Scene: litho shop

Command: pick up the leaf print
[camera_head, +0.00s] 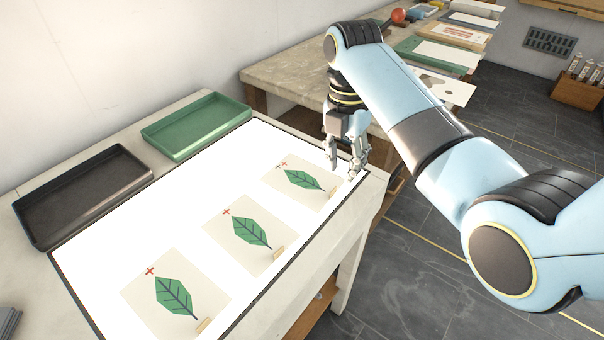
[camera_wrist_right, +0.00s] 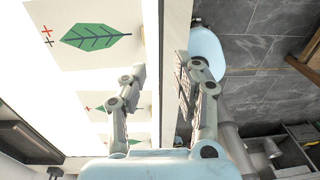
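Three leaf prints, cream sheets with a green leaf, lie in a row on the white light table (camera_head: 90,250). The far leaf print (camera_head: 301,181) has a dark cross beside its red one; it also shows in the right wrist view (camera_wrist_right: 95,38). The middle leaf print (camera_head: 250,231) and near leaf print (camera_head: 174,296) each show a red cross and a small wooden tab at the right edge. My right gripper (camera_head: 342,171) is open and empty above the table's far right corner, beyond the far print. In the wrist view its fingers (camera_wrist_right: 160,68) straddle the table edge. My left gripper is out of view.
A black tray (camera_head: 80,190) and a green tray (camera_head: 196,124) stand along the table's back left side. A stone-topped bench (camera_head: 290,72) with sheets and trays lies beyond. Grey floor is open at the right.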

